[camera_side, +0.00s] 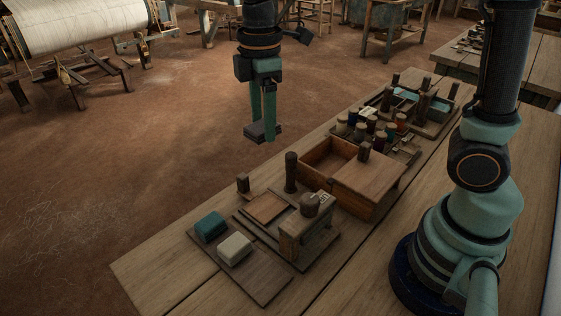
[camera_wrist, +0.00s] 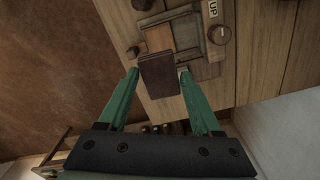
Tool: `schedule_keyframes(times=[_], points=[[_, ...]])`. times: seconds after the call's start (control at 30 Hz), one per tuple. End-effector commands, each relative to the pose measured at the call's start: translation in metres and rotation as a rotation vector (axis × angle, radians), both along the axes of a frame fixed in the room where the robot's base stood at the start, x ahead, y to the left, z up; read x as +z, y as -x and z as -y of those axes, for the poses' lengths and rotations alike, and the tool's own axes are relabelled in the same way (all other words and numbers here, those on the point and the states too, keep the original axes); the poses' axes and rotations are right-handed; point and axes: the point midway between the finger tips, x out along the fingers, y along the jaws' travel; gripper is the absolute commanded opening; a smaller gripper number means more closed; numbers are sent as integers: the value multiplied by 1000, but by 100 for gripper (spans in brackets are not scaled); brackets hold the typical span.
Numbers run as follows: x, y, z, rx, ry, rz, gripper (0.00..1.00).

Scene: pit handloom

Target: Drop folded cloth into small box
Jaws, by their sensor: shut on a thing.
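My gripper (camera_side: 264,136) is shut on a dark folded cloth (camera_side: 257,132) and holds it in the air. In the wrist view the brown-grey cloth (camera_wrist: 160,74) sits between the two green fingertips (camera_wrist: 158,72). A wooden box (camera_side: 366,203) stands on the bench, right of and below my gripper in the side view. Its left part is open and looks empty; a wooden lid (camera_side: 369,177) covers its right part. A teal folded bundle (camera_side: 210,226) and a cream one (camera_side: 235,248) lie on a board at the bench's near end.
A wooden fixture with an upright post (camera_side: 291,172) and a labelled block (camera_side: 312,204) stands between the bundles and the box. Several spools (camera_side: 378,130) and a tray with pegs (camera_side: 424,103) stand behind the box. Open floor lies left of the bench (camera_side: 150,268).

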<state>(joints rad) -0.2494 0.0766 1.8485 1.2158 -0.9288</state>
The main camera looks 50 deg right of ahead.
Motion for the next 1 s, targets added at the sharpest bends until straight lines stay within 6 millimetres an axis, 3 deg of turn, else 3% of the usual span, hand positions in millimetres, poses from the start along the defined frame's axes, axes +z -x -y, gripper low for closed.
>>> schedule_keyframes(times=[0.17, 0.37, 0.5, 0.63, 0.8, 1.0], points=[[-12, -5, 28, -8, 1, -4, 4], [-41, -8, 102, -15, 0, -5, 4], [-62, 1, 156, -14, -1, -5, 4], [-77, 13, 194, -12, -1, -4, 4], [-89, 26, 222, -6, -1, -2, 4], [-100, 30, 229, -1, -1, -3, 4]])
